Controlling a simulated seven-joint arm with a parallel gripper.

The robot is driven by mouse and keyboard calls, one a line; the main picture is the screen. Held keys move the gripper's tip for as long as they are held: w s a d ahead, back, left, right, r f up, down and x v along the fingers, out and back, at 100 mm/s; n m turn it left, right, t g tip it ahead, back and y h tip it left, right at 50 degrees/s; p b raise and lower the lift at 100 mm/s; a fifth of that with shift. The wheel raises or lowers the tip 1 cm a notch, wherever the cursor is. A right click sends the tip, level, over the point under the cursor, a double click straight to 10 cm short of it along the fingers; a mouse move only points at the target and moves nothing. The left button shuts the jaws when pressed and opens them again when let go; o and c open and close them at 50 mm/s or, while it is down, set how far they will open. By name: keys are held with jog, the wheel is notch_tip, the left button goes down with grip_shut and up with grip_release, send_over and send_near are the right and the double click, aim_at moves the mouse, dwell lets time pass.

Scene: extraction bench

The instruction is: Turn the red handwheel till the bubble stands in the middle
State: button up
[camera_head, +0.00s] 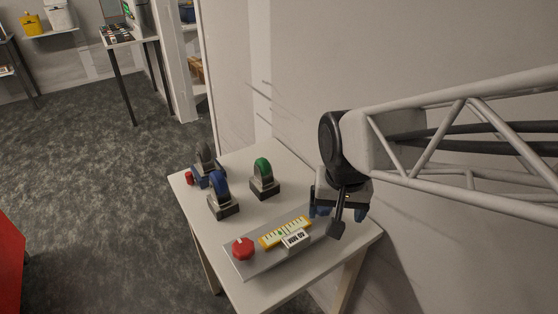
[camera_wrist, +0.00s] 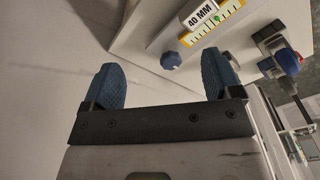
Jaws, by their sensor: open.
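The red handwheel (camera_head: 243,247) sits at the left end of a grey plate (camera_head: 240,268) on the white table; it has a pale mark on top. A yellow-framed scale (camera_head: 272,239) lies along the plate's middle, with a small green spot on it; I cannot tell where the bubble stands. A "40 MM" label (camera_head: 296,240) is beside it and also shows in the wrist view (camera_wrist: 200,15). My gripper (camera_head: 336,212) is open and empty over the plate's right end, apart from the handwheel.
Blue (camera_head: 220,184) and green (camera_head: 263,166) arched pieces on dark bases stand behind the plate, with a dark arched piece (camera_head: 205,158) and a small red piece (camera_head: 189,178) at the back left. A wall rises behind the table (camera_head: 232,160). The table's left front edge is open.

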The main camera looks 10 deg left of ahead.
jog(key=a+f, duration=0.4)
jog(key=a, duration=0.8)
jog(key=n+g, duration=0.1)
send_over(243, 246)
notch_tip(243, 246, down, 4)
jog(key=shift+r, duration=0.1)
jog(key=shift+f, duration=3.9)
jog(key=c, duration=0.9)
